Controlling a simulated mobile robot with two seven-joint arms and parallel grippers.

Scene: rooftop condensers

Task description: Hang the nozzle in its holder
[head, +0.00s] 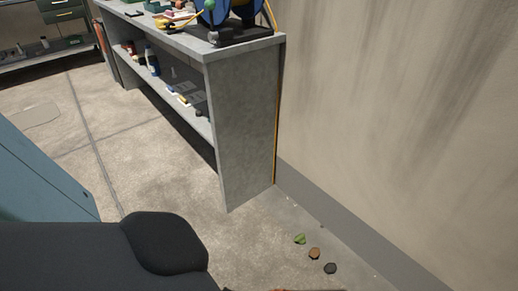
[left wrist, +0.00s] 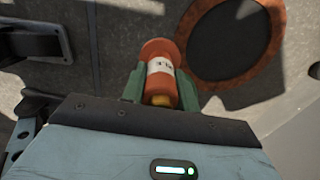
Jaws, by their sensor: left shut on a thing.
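In the left wrist view my left gripper (left wrist: 161,88) has its green fingers shut on an orange cylinder (left wrist: 158,50). The cylinder has a white lettered band and a yellow part near the palm. I cannot tell for sure whether it is the nozzle. A large orange ring with a dark round middle (left wrist: 228,42) shows just right of it; what it is stays unclear. I cannot make out a holder in either view. My left gripper is not visible in the head view, and my right gripper is in neither view.
A grey shelf unit (head: 243,130) stands against the wall, with a blue reel (head: 216,14) on top and bottles and small items on its shelf. A green piece (head: 299,239), a brown piece (head: 314,253) and a dark piece (head: 330,268) lie on the floor.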

